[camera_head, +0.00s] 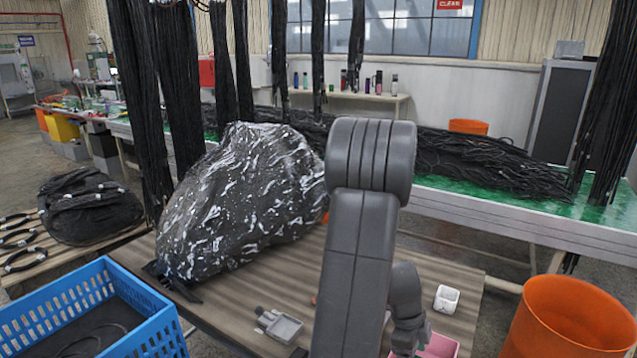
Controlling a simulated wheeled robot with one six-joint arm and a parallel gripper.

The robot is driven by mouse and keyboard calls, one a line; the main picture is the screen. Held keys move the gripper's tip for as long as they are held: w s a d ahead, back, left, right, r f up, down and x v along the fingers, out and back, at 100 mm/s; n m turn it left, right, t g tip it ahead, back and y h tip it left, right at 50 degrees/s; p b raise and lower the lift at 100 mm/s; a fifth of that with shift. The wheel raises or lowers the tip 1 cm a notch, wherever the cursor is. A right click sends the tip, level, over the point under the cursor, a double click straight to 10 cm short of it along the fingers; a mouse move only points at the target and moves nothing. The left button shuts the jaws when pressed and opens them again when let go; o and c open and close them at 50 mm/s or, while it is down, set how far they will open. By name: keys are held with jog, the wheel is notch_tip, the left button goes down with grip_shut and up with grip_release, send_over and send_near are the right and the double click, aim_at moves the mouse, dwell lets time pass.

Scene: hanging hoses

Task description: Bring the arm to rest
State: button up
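My dark grey arm stands folded in the middle of the view, its elbow raised high and its forearm coming down towards the bottom edge. My gripper (409,343) appears to be at the low end of the wrist, right of the forearm, near the front of the brown table (262,290). Its fingers are too small and partly hidden to tell whether they are open or shut. I see nothing clearly held.
A large black wrapped bundle (245,195) fills the table's left. A blue crate (165,335) and orange bin (575,318) flank the table. Black hoses (180,85) hang behind.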

jog(key=x, duration=0.4)
jog(key=shift+f, duration=0.4)
jog(key=shift+r, duration=0.35)
